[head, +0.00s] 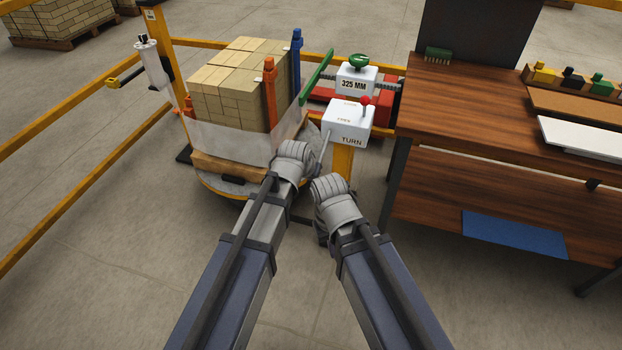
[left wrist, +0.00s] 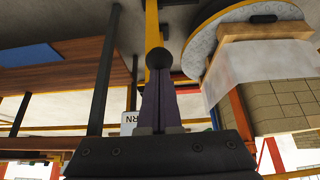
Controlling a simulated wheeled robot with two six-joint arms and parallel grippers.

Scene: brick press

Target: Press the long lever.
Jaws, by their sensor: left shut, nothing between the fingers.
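A long green bar (head: 316,76) slants up beside the pallet of bricks in the head view; it looks like a lever. A thin grey rod (head: 325,146) slants down from the white TURN box (head: 348,124), and its lower end is hidden by my left wrist. I cannot tell which is the long lever. My left gripper (left wrist: 160,84) is shut and empty. A black ball (left wrist: 160,59) shows right at its fingertips; I cannot tell if they touch. In the head view both hands' fingers are hidden behind their wrists, the right one beside the yellow post.
A brick stack (head: 235,90) stands on a round turntable (head: 213,186) at left. A wooden workbench (head: 480,110) is at right. The TURN box has a red-knobbed stick (head: 365,104); a 325 MM box (head: 356,82) with green knob stands behind. Yellow rails (head: 70,112) border the left.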

